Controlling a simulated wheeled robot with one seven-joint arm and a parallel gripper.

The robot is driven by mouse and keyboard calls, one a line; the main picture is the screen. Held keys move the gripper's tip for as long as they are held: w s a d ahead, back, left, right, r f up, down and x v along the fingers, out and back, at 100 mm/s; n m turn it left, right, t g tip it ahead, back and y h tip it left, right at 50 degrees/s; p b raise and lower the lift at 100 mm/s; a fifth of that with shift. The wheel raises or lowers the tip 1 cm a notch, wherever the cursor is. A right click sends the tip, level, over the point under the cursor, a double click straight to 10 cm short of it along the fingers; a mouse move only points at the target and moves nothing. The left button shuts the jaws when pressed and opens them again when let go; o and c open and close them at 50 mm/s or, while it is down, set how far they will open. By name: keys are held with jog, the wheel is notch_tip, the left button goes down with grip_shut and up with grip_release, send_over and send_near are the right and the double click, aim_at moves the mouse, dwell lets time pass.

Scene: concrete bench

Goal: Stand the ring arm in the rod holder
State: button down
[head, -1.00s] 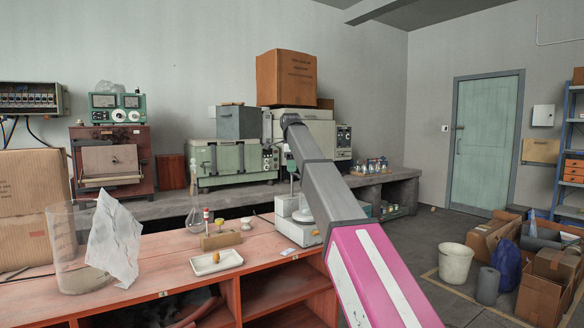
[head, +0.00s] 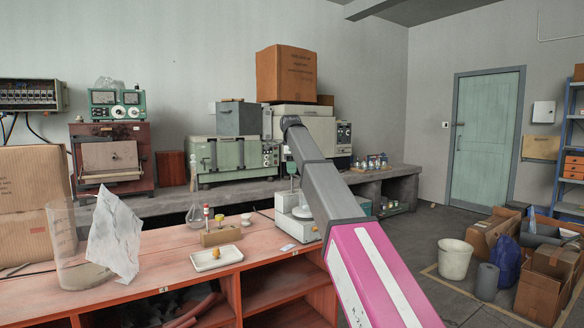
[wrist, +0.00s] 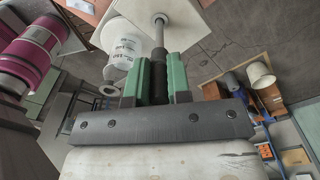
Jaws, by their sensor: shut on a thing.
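My gripper (wrist: 158,84) fills the lower middle of the wrist view, its two green fingers shut on the ring arm (wrist: 159,38). In the head view my gripper (head: 291,168) is small, left of my arm and above the white balance-like device.
A white tray (head: 216,259) with a yellowish piece lies in front of the block. A flask (head: 194,214) stands behind it. A clear beaker (head: 62,245) and a crumpled sheet (head: 115,235) are at left. The white device (head: 295,222) is at the bench's right end.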

jog(key=shift+f, duration=0.6)
jog(key=c, duration=0.6)
grip_release()
jog(key=shift+d, duration=0.1)
